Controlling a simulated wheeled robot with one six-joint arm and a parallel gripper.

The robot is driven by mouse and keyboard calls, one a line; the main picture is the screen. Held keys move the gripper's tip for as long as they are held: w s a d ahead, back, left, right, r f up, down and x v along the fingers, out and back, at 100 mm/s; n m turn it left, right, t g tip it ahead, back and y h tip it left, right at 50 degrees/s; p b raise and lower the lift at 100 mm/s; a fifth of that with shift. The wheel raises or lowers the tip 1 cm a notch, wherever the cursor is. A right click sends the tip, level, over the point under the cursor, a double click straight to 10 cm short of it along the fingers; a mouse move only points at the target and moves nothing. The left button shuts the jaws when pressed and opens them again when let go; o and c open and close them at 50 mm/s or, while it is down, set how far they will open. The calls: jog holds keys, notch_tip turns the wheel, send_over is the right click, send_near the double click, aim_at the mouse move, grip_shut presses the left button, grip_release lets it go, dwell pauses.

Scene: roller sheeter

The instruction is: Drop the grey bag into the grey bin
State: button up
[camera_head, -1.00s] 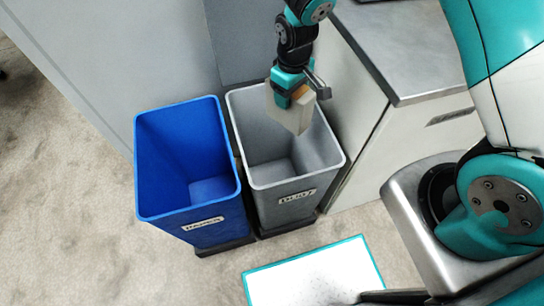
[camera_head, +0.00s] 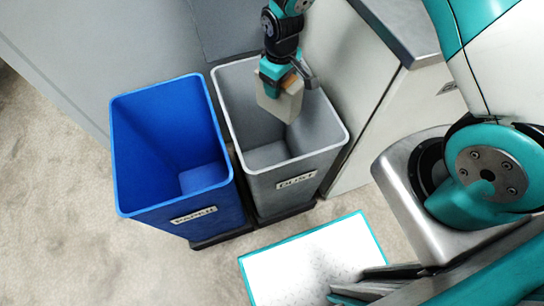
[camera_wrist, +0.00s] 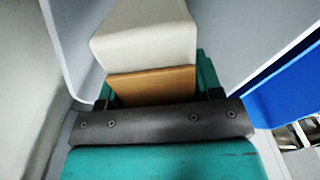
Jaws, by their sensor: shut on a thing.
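The grey bag (camera_head: 281,102) is a light grey block-like pouch with a brown band at its top. My gripper (camera_head: 284,82) is shut on the bag at this band and points down. The bag hangs within the mouth of the grey bin (camera_head: 290,190), near its back, at about rim level or a little below. The bin is open and labelled "DUST". In the wrist view, the bag (camera_wrist: 145,35) reaches out from the gripper (camera_wrist: 150,85) between the bin's pale walls. The bag's contact with the bin walls cannot be told.
A blue bin (camera_head: 190,215), labelled "PAPER", stands just left of the grey bin. A white cabinet (camera_head: 400,120) with a grey top is close on the right. A grey wall is behind. A white mat (camera_head: 310,265) with a teal edge lies in front.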

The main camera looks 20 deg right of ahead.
jog(key=o, duration=1.4)
jog(key=shift+c, duration=0.2)
notch_tip(320, 180, up, 17)
jog(key=p, duration=0.1)
jog(key=shift+r+p, duration=0.15)
jog(key=shift+p, duration=0.25)
